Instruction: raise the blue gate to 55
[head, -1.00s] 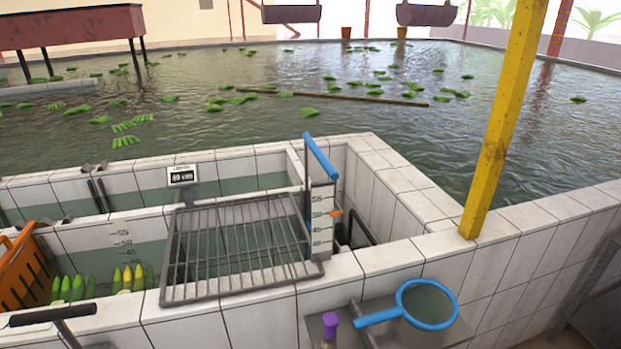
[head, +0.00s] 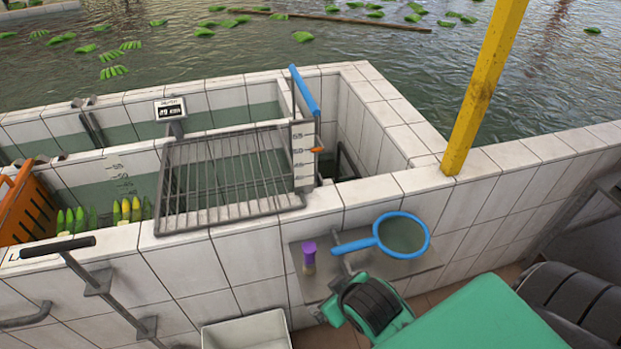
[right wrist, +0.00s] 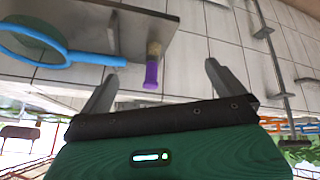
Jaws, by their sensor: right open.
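The blue gate's handle (head: 304,92) is a blue bar at the far right corner of the tiled basin, beside the grille. Below it stands a white scale plate (head: 302,155) with dark marks. In the right wrist view my right gripper (right wrist: 161,70) is open and empty. My left gripper is not in view.
A small shelf (head: 290,232) on the front wall holds a blue-rimmed net (head: 403,235) and a purple-topped object (head: 309,255), close to my right gripper. A metal grille (head: 225,180) covers part of the basin. A yellow post (head: 485,85) rises right of the gate.

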